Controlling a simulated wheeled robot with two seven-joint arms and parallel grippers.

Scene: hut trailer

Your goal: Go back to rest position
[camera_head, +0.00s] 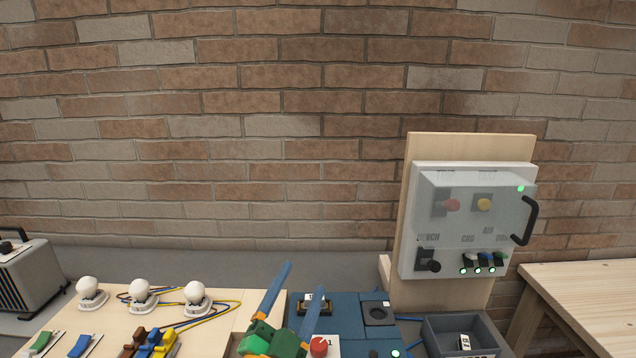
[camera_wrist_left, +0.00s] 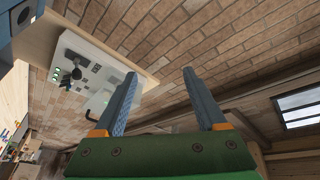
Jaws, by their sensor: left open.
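My left gripper (camera_head: 292,292) comes up from the bottom edge of the head view, with a green body and two blue fingers. The fingers are apart, with nothing between them. It stands in front of the blue panel unit. In the left wrist view the same two fingers (camera_wrist_left: 163,95) are spread with the brick wall behind them. My right gripper does not show in either view.
A control box (camera_head: 470,220) with a clear cover stands on a wooden board at right. White bulbs (camera_head: 142,292) and wires sit on a board at left. A blue unit (camera_head: 345,325) and a grey bin (camera_head: 455,335) are at the front. A wooden table (camera_head: 590,295) is at far right.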

